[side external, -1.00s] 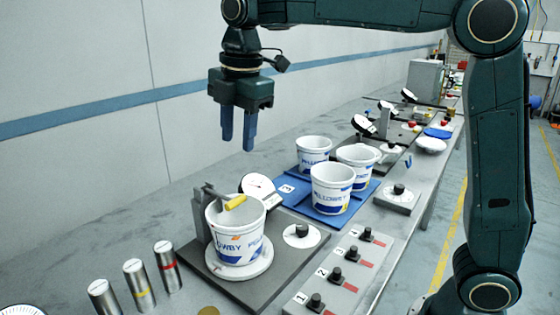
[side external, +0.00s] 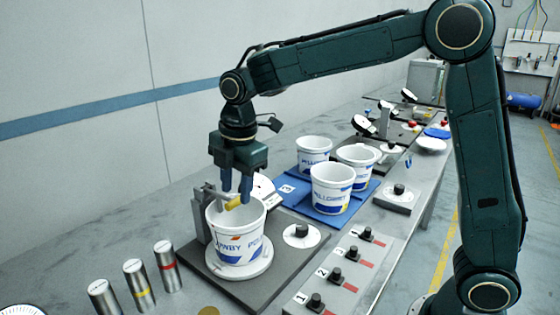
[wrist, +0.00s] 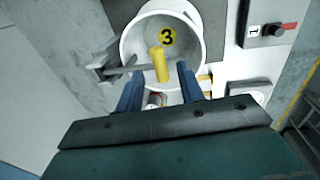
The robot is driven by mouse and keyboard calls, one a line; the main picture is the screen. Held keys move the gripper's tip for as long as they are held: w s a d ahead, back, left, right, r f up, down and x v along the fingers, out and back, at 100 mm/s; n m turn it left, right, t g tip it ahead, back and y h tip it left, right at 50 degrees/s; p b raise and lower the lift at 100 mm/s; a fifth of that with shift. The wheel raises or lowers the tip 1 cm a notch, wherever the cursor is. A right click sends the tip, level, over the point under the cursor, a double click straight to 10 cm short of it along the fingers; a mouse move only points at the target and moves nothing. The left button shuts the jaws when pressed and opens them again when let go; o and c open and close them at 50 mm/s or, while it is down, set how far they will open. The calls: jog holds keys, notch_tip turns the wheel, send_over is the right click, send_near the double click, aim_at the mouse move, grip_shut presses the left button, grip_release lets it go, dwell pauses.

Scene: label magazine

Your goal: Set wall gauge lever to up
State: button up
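A lever with a yellow handle (side external: 235,202) reaches from a grey bracket (side external: 203,212) over the mouth of a white bucket (side external: 237,240). It looks roughly level and lies low at the rim. The handle also shows in the wrist view (wrist: 160,65), in front of the bucket's inside. My gripper (side external: 236,192) points down just above the handle. Its blue fingers are apart and empty. In the wrist view my gripper (wrist: 158,78) has the handle between and slightly beyond its fingertips. I cannot tell whether they touch it. A round dial (side external: 263,187) is partly hidden behind my fingers.
The bucket stands on a white disc (side external: 262,268) on a dark base plate (side external: 295,262) with a black knob (side external: 301,230). Several buckets sit on a blue mat (side external: 296,204) behind. Several metal cylinders (side external: 137,280) stand at front left. A numbered knob panel (side external: 355,285) is at right.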

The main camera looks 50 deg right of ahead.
jog(key=shift+w+f, duration=0.1)
jog(key=shift+f, duration=0.85)
grip_shut()
jog(key=shift+r, duration=0.15)
